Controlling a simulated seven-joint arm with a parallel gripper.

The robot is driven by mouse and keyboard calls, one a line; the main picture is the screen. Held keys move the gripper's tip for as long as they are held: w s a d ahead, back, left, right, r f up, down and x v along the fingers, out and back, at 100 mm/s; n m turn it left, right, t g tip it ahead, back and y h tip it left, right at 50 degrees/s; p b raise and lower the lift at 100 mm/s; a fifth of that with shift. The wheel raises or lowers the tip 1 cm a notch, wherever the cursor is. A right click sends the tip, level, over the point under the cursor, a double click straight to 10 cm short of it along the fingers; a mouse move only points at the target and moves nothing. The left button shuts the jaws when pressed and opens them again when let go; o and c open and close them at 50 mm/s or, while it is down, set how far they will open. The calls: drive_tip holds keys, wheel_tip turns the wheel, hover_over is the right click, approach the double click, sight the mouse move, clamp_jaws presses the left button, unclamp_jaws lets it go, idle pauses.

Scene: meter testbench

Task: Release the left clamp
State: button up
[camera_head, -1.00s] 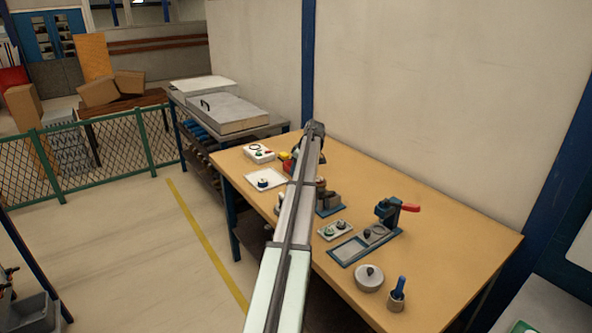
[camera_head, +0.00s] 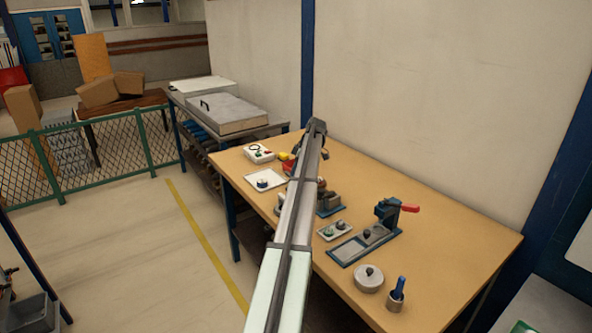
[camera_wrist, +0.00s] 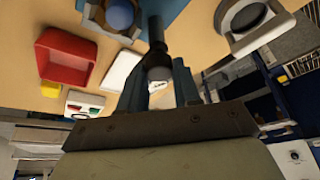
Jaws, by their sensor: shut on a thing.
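The left clamp (camera_head: 330,207) stands mid-table on a blue base, partly hidden behind my arm. In the wrist view my gripper (camera_wrist: 160,85) shows two blue-grey fingers on either side of a dark rod (camera_wrist: 154,32) with a pale grey end. The gripper is shut on this rod; I cannot tell clearly which part of the clamp it is. The right clamp (camera_head: 386,212), with its red handle (camera_head: 410,208) pointing right, stands apart from my gripper.
A red tray (camera_wrist: 65,55), a yellow block (camera_wrist: 50,90) and a white button box (camera_wrist: 95,103) lie close by. A white tray (camera_head: 277,182) sits at the left edge. A round grey lidded pot (camera_head: 368,279) and a blue-handled tool (camera_head: 399,288) stand at the front.

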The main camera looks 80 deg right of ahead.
drive_tip(key=o, duration=1)
drive_tip(key=shift+o, duration=0.2)
drive_tip(key=v, duration=1.3)
drive_tip(key=shift+s+r, duration=0.2)
drive_tip(key=shift+r, duration=0.1)
